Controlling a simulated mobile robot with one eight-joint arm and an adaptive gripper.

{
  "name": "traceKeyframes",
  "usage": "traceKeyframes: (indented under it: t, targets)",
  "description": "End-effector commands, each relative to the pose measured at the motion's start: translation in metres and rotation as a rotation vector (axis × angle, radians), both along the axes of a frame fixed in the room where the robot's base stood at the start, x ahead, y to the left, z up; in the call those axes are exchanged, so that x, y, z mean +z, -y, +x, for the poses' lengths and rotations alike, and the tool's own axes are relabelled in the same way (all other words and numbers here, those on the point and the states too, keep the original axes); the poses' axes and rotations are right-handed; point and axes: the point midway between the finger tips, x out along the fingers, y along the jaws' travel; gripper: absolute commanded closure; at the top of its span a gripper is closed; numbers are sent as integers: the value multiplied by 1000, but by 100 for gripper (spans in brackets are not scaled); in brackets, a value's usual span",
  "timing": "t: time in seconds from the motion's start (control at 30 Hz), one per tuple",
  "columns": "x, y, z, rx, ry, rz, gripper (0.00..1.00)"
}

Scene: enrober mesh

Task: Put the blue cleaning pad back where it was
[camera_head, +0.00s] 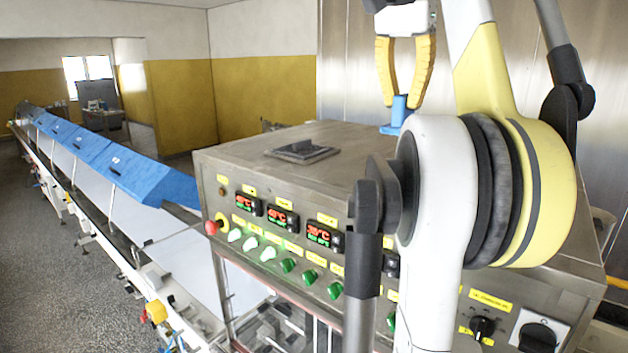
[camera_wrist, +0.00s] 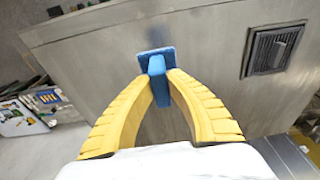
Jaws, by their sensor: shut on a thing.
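My gripper (camera_head: 401,100) has yellow ridged fingers and is shut on the blue cleaning pad (camera_head: 391,128). The pad has a narrow upright handle between the fingertips and a flat base below. The base looks held above the steel machine top (camera_head: 345,140), but the exact gap is hard to judge. My arm hides part of the pad's right side in the head view. In the wrist view, the fingers (camera_wrist: 163,82) close on the handle, and the pad (camera_wrist: 155,58) shows over the bare steel top.
A dark vent (camera_head: 302,151) sits on the machine top, left of the pad. The front panel carries lit displays (camera_head: 283,217), a red button (camera_head: 211,227) and several green knobs. A long conveyor with blue covers (camera_head: 133,172) runs off to the left.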

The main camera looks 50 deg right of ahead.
Motion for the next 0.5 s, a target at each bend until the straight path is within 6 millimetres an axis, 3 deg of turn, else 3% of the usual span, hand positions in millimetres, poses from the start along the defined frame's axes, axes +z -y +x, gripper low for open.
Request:
traceKeyframes:
  t: [0.3,0.5]
  targets:
    - [-43,-25,69,4,-1,0,100]
    - [-62,-35,98,1,1,0,100]
